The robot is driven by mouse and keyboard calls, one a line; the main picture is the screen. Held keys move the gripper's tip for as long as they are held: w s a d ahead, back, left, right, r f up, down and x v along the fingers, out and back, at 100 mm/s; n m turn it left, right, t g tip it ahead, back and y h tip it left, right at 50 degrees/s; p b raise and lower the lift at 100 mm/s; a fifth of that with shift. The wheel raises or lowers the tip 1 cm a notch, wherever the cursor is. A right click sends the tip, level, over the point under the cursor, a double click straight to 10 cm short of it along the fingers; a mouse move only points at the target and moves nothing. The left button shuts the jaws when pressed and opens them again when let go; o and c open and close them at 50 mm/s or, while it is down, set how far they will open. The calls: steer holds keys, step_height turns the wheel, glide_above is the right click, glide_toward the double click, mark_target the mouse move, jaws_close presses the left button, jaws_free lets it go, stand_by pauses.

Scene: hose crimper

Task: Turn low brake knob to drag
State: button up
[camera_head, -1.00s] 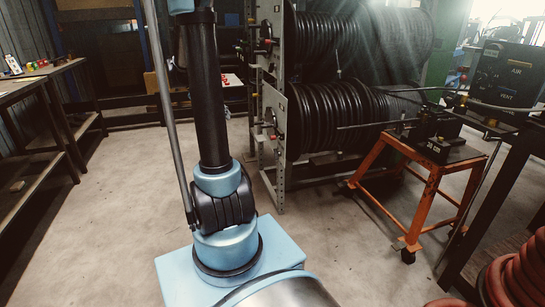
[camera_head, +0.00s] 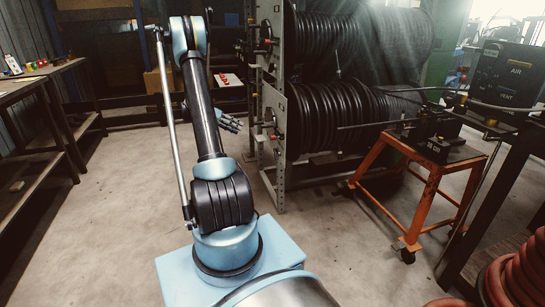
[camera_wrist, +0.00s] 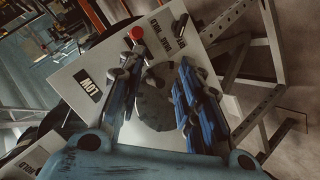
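In the wrist view a pale panel (camera_wrist: 100,66) is tilted in the picture and bears a black LOW label (camera_wrist: 88,88). A red knob end (camera_wrist: 136,33) shows near that edge. A dark grey round piece (camera_wrist: 155,108) shows between my fingers; I cannot tell if it is the brake knob. My gripper (camera_wrist: 160,80) is open, its blue-and-grey fingers apart in front of the panel. In the head view my gripper (camera_head: 229,122) is left of the reel stand (camera_head: 283,185); contact cannot be told.
Two black hose reels (camera_head: 325,120) fill the stand. An orange cart (camera_head: 421,190) with a dark device stands to the right. Benches (camera_head: 35,150) line the left. Red hose (camera_head: 515,275) lies coiled at the lower right. The floor between is clear.

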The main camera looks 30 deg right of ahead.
steer(key=w+d+f+m+g+h, duration=0.1)
steer(key=d+f+m, duration=0.1)
steer(key=f, duration=0.5)
steer(key=w+d+f+m+g+h, duration=0.1)
steer(key=d+f, duration=0.2)
steer(key=f, duration=0.3)
glide_toward(277, 154)
steer(key=x, duration=0.7)
steer(key=shift+d+f, duration=0.4)
steer(key=shift+w, duration=0.15)
